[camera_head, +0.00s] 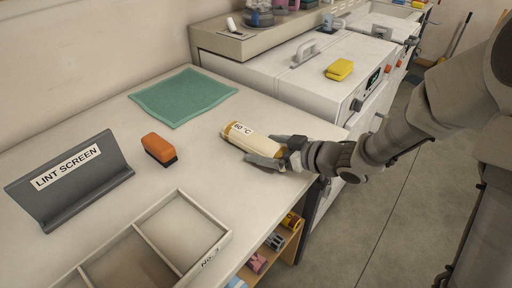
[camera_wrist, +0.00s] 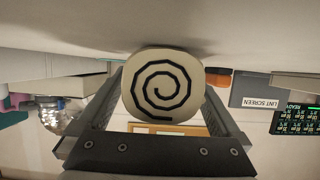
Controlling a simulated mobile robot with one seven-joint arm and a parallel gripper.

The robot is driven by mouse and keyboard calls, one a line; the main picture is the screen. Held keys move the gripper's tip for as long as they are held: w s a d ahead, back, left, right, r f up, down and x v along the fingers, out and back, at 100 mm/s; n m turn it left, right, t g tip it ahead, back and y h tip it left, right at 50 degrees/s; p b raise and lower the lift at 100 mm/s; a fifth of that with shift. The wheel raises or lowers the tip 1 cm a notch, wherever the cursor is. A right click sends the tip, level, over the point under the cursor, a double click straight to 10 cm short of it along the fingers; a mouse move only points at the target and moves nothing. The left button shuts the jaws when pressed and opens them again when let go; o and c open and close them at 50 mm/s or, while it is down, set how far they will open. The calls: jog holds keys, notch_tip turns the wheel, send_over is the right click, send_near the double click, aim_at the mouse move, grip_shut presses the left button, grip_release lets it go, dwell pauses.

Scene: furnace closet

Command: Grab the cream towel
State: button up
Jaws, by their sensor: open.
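The cream towel (camera_head: 246,137) is a roll with a label reading 60 °C. It lies on the pale worktop (camera_head: 205,150) near the right edge. In the wrist view its round end (camera_wrist: 161,88) faces me and shows a dark spiral. My gripper (camera_head: 266,149) is open at the towel's near right end, with one finger on each side of it. In the wrist view the towel's end sits between the fingers; I cannot tell whether they touch it.
A green cloth (camera_head: 182,95), an orange block (camera_head: 159,149), a lint screen sign (camera_head: 72,177) and a divided tray (camera_head: 222,240) are on the worktop. White machines (camera_head: 315,65) stand behind, with a yellow sponge (camera_head: 339,69) on top. Shelves (camera_head: 278,243) hold items below.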

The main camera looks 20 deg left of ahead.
jog(key=shift+w+a+f, duration=0.2)
jog(key=shift+a+f, duration=0.05)
jog(key=shift+a, duration=0.25)
jog(key=c, duration=1.4)
jog(key=shift+c, duration=0.9)
jog(key=shift+r, duration=0.15)
